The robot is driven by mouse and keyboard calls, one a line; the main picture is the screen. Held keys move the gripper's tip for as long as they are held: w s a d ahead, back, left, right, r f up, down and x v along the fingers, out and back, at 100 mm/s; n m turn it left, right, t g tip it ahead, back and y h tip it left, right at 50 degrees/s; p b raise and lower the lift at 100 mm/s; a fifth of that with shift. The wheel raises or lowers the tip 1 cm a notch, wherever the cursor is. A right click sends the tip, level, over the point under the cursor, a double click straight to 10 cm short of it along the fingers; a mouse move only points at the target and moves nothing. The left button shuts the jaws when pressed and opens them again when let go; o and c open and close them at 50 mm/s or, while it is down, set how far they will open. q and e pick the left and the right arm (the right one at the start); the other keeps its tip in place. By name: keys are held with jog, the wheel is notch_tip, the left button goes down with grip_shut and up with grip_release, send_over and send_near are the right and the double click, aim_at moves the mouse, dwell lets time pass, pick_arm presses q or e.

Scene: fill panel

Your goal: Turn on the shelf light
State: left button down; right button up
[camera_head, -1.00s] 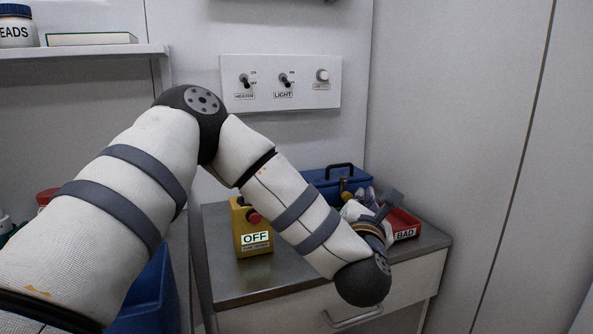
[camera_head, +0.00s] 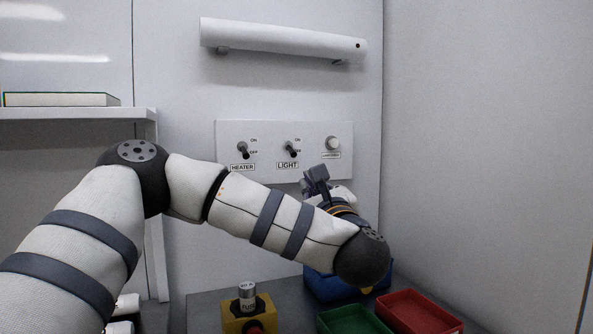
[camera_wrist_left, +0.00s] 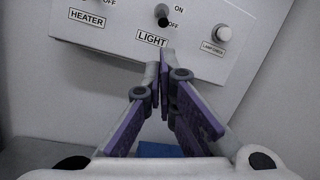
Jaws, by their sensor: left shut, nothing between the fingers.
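The switch panel (camera_head: 225,165) is on the back wall. Its LIGHT switch (camera_head: 291,149) has a black-tipped lever pointing down, on the OFF side; it also shows at the top of the left wrist view (camera_wrist_left: 162,17). A white tube lamp (camera_head: 280,40) is mounted above the panel and looks unlit. My left gripper (camera_head: 316,178) is just below the panel, lower right of the LIGHT switch. In the left wrist view its fingers (camera_wrist_left: 166,58) are shut and empty, tips just below the LIGHT label, apart from the lever. My right gripper is out of view.
The HEATER switch (camera_head: 243,149) is left of LIGHT, and a round lamp-check button (camera_head: 333,144) is right of it. A shelf (camera_head: 75,113) is at left. Below are a yellow box (camera_head: 235,322), green tray (camera_head: 345,320), red tray (camera_head: 415,312) and blue case (camera_head: 325,285).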

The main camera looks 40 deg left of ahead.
aim_at(291, 151)
pick_arm(q)
jog(key=x, duration=0.4)
jog(key=b+x, duration=0.1)
jog(key=x, duration=0.4)
jog(key=shift+f, duration=0.25)
jog(key=shift+w+a+r, duration=0.2)
jog(key=shift+w+a, duration=0.05)
jog(key=shift+a, duration=0.2)
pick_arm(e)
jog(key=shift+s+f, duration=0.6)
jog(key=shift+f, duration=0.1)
